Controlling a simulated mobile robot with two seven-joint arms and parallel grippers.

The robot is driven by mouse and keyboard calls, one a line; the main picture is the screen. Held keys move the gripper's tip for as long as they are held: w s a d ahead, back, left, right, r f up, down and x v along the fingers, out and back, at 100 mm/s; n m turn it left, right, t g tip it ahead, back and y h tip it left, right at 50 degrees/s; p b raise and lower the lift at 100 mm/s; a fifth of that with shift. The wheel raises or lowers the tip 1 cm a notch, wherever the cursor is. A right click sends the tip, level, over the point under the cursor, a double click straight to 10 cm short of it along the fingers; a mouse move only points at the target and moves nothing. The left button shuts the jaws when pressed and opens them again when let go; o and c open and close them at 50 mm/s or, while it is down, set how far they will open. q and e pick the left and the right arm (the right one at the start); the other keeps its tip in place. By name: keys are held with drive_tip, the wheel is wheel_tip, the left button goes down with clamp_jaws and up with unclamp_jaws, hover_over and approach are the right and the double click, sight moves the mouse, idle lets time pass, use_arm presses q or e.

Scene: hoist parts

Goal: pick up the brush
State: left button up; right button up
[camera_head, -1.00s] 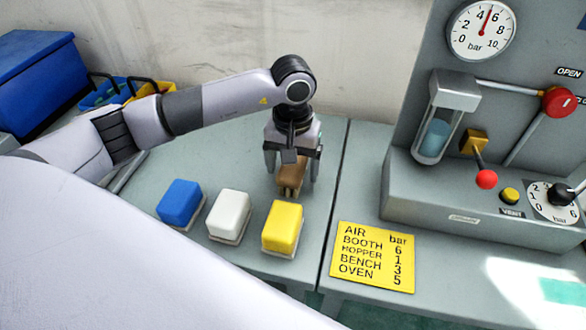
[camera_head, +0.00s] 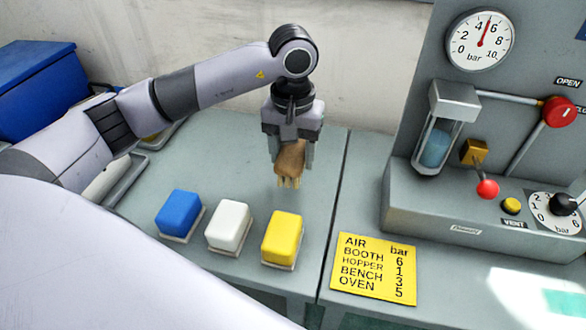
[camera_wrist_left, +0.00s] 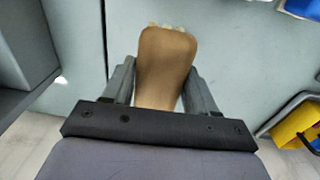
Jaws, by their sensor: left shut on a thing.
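The brush has a brown wooden body (camera_head: 291,158) with pale bristles at its lower end. It hangs between the fingers of my left gripper (camera_head: 291,154), bristles down, over the grey bench behind the yellow block. In the left wrist view the brown body of the brush (camera_wrist_left: 166,62) lies between the two grey fingers of my left gripper (camera_wrist_left: 160,85), which is shut on it. The bristles are mostly hidden behind the body in that view. My right gripper is not in view.
Blue (camera_head: 178,211), white (camera_head: 229,225) and yellow (camera_head: 282,237) blocks stand in a row on the bench. A yellow sign (camera_head: 375,268) lies to their right. A grey panel (camera_head: 420,200) with gauge and valves stands at the right. A blue box (camera_head: 38,88) is at far left.

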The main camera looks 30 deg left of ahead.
sight(293, 149)
use_arm(q)
wheel_tip(293, 149, up, 14)
idle(0.4)
